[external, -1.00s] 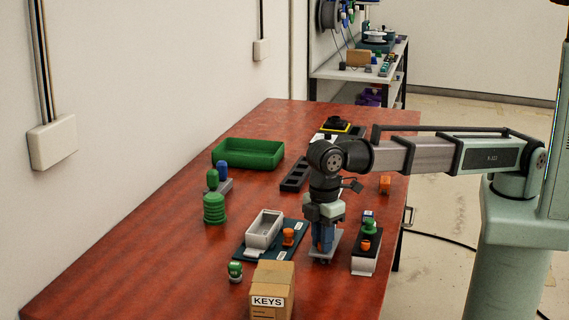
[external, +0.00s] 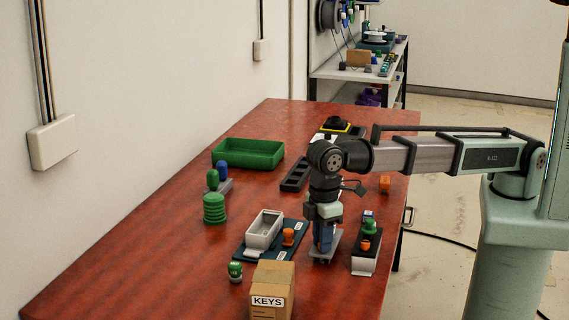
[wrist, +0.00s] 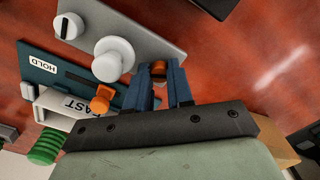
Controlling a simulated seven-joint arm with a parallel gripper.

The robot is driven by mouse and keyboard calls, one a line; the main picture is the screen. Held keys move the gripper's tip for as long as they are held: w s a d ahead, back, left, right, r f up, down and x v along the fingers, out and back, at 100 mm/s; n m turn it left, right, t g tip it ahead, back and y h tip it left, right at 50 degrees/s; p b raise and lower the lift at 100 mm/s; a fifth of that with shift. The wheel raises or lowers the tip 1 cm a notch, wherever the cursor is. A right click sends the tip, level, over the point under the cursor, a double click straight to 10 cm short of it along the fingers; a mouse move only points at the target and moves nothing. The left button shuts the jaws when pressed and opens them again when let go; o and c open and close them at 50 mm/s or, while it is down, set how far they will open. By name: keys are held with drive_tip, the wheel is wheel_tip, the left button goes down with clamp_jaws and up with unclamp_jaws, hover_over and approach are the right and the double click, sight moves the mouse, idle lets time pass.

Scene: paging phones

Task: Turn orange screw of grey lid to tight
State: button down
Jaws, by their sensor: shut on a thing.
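The grey lid (wrist: 150,25) is a flat plate lying on the red table; it also shows under my gripper in the external view (external: 327,247). Its orange screw (wrist: 158,68) sits at its edge in the wrist view. My gripper (wrist: 160,90) points down with its blue fingers shut on the screw, one on each side. The fingers hide much of the screw. In the external view my gripper (external: 323,248) covers the screw. A large white knob (wrist: 113,58) and a small white piece with a black bar (wrist: 68,26) are also on the lid.
Left of the lid, a dark blue board (external: 240,252) bears an open grey box (external: 264,230) and another orange knob (external: 288,237). A KEYS carton (external: 272,290) stands in front. A block with green and orange knobs (external: 366,255) is close on the right.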

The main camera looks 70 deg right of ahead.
drive_tip(key=c, duration=1)
unclamp_jaws()
drive_tip(key=shift+r, duration=0.1)
wheel_tip(320, 180, up, 14)
drive_tip(key=shift+f, duration=0.2)
